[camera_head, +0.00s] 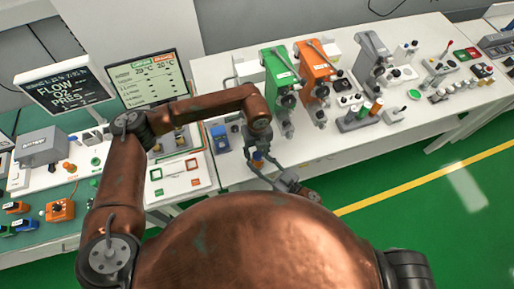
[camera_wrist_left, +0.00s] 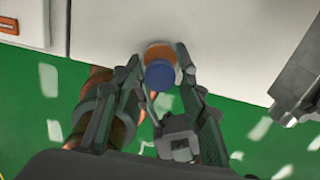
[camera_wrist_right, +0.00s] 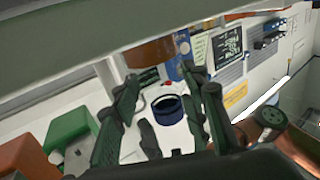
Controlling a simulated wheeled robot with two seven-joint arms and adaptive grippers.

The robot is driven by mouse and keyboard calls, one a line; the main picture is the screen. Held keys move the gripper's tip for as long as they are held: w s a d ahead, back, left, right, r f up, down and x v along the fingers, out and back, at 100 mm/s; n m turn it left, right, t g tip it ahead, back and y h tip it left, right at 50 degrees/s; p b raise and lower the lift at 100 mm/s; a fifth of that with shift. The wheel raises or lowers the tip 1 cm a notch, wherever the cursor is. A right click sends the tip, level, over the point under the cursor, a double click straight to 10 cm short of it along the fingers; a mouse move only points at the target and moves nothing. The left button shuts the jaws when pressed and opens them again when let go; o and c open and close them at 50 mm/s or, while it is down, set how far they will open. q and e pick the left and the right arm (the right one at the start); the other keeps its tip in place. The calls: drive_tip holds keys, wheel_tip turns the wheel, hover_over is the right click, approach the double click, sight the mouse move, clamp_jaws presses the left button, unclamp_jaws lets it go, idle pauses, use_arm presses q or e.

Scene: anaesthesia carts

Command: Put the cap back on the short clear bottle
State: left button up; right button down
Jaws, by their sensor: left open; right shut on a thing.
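A round blue cap (camera_wrist_left: 160,75) shows near the tips of my left gripper (camera_wrist_left: 158,70) in the left wrist view. An orange-brown round piece (camera_wrist_left: 158,51) shows just behind it; I cannot tell whether they touch. In the right wrist view a dark blue ring (camera_wrist_right: 168,109), which looks like the cap, lies between the fingers of my right gripper (camera_wrist_right: 160,78). My right gripper is shut on it. My left gripper is open, with its fingers spread above the table's front edge. The short clear bottle cannot be made out clearly.
The white table (camera_head: 330,150) holds a green unit (camera_head: 281,70), an orange unit (camera_head: 316,65) and a grey unit (camera_head: 372,60) behind the grippers. A blue box (camera_head: 220,138) is to the left. Two screens stand at the far left. Green floor is open at the right.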

use_arm(q)
drive_tip(key=shift+f, duration=0.2)
drive_tip(key=shift+c, duration=0.7)
clamp_jaws()
drive_tip(key=m, duration=0.6)
drive_tip(key=shift+w, duration=0.1)
drive_tip(key=m, duration=1)
drive_tip(key=shift+m, duration=0.3)
drive_tip(key=m, duration=1.1)
drive_tip(key=shift+o, duration=1.5)
unclamp_jaws()
